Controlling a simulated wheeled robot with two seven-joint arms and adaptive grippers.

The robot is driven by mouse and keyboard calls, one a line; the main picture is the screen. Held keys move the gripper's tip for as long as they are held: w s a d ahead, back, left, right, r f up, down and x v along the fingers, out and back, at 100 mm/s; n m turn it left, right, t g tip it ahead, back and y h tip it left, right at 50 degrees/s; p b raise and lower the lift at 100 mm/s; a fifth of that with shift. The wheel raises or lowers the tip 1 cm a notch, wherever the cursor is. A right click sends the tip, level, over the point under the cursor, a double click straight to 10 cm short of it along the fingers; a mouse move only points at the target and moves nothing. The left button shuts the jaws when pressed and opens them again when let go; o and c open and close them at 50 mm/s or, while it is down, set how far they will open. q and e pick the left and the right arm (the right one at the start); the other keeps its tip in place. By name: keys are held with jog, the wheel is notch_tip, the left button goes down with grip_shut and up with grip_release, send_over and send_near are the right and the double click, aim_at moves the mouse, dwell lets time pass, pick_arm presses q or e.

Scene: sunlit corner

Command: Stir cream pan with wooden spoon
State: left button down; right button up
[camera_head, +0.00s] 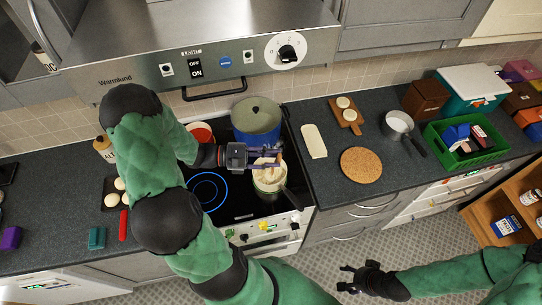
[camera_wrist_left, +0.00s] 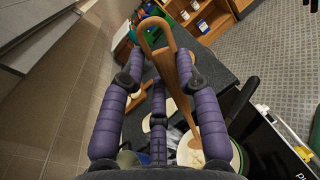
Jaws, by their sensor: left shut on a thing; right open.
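The cream pan (camera_head: 272,187) is a small pot of pale cream on the front right of the black stovetop. In the left wrist view the pan (camera_wrist_left: 236,158) shows at the lower right. My left gripper (camera_head: 266,157) is just above the pan, shut on the wooden spoon (camera_wrist_left: 184,74). The spoon's looped handle end rises past the fingers, and its lower end reaches down to the cream (camera_wrist_left: 193,148). How deep it sits is hard to tell. My right gripper (camera_head: 362,279) is open and empty over the floor.
A blue pot (camera_head: 256,120) stands behind the pan, close to my left gripper. The range hood (camera_head: 200,50) hangs over the stove. A round cork mat (camera_head: 361,164), a saucepan (camera_head: 398,123) and a green crate (camera_head: 466,139) are on the right counter.

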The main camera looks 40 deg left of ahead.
jog(key=shift+r, duration=0.1)
notch_tip(320, 180, up, 4)
jog(key=p, duration=0.4)
dwell(0.5)
dwell(0.4)
